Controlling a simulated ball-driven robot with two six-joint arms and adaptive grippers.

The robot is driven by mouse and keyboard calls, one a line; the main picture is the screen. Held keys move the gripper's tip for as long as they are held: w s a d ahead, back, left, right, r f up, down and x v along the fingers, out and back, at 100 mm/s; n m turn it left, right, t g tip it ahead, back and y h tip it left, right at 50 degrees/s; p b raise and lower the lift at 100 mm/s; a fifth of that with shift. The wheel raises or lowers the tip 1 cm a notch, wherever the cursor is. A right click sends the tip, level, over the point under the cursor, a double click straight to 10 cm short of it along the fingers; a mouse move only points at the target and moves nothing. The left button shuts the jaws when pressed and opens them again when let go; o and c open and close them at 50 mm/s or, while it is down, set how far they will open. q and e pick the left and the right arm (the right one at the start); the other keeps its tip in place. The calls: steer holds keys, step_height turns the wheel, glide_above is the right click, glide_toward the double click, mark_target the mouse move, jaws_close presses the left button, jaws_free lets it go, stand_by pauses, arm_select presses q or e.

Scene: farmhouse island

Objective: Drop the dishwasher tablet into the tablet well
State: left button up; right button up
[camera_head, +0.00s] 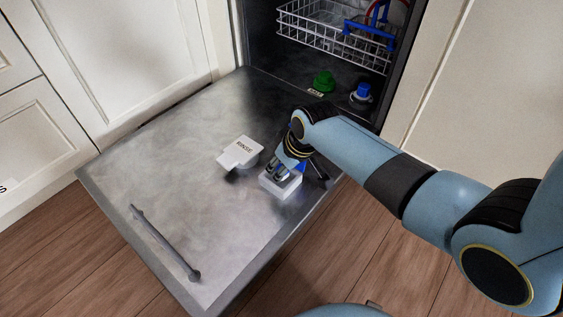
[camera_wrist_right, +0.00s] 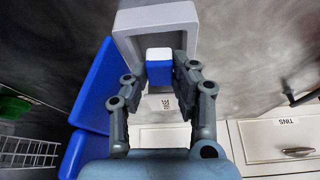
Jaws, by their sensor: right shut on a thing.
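My right gripper (camera_head: 286,170) is over the tablet well (camera_head: 281,187), a pale square frame on the open dishwasher door. The right wrist view shows the well's rim (camera_wrist_right: 155,16) with a dark opening. There the right gripper (camera_wrist_right: 161,72) is shut on the dishwasher tablet (camera_wrist_right: 159,66), a small block with a white top and blue side. The tablet shows at the edge of the opening; I cannot tell whether it is above the well or partly inside. The fingers mostly hide it in the head view. My left gripper is not in view.
The open door (camera_head: 180,190) is bare metal on its left, with a handle (camera_head: 165,242). A white flap marked RINSE (camera_head: 243,148) is left of the well. A green cap (camera_head: 324,82), a blue knob (camera_head: 362,92) and a wire rack (camera_head: 335,35) are inside the dishwasher.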

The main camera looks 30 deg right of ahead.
steer(key=shift+f+b, duration=0.3)
steer(key=shift+f, duration=0.6)
stand_by(0.6)
steer(key=o, duration=1)
steer(key=shift+a, duration=0.1)
steer(key=shift+c, duration=0.2)
steer(key=shift+s, duration=0.1)
steer(key=v, duration=1.2)
steer(key=shift+r, duration=0.1)
